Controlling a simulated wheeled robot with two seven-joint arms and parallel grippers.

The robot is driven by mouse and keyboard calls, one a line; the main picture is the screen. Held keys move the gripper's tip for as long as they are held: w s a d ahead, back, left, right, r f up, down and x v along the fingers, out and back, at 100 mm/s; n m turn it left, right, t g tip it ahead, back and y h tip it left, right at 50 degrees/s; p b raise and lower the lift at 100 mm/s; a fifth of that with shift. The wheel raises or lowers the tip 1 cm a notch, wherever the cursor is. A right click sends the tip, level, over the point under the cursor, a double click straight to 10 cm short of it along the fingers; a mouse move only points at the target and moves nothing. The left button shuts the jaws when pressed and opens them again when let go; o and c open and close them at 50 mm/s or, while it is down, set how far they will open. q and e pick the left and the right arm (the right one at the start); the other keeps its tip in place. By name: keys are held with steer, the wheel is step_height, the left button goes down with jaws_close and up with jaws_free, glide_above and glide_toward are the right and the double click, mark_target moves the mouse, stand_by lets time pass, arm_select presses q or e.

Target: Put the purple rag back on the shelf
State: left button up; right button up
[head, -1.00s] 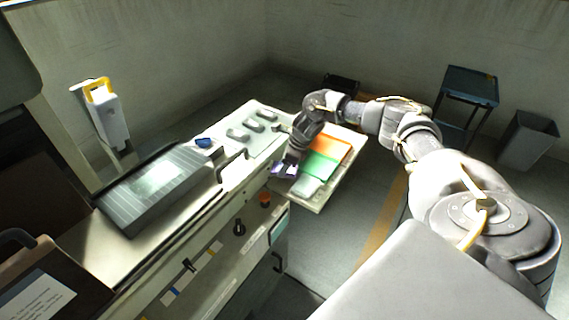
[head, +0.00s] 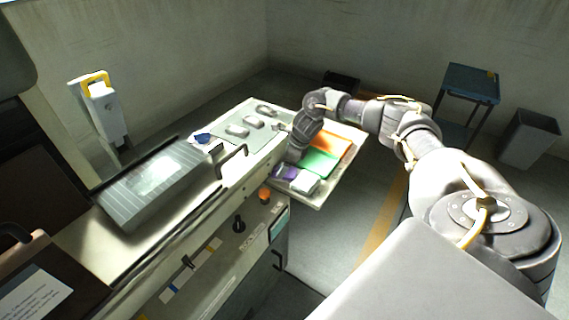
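The purple rag (head: 288,173) is a small patch at the near left corner of the low side shelf (head: 318,201), beside a pale grey folded rag (head: 305,184). A green rag (head: 319,162) and an orange rag (head: 333,143) lie farther back on the same shelf. My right gripper (head: 295,157) points down just behind the purple rag, over the shelf's left side. Its fingertips are dark and small, so I cannot tell whether they are open or touch the rag. My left gripper is out of view.
The machine bench (head: 205,225) with a grey ribbed block (head: 155,182) and a raised handle (head: 232,158) stands left of the shelf. Several grey parts lie on its pale plate (head: 262,135). A blue cart (head: 470,85) and a grey bin (head: 528,140) stand at the right.

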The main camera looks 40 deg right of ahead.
steer(key=shift+r, duration=0.25)
steer(key=shift+r+p, duration=0.4)
steer(key=shift+p, duration=0.25)
steer(key=b+v, duration=0.2)
steer(key=v, duration=1)
steer(key=shift+a+f, duration=0.1)
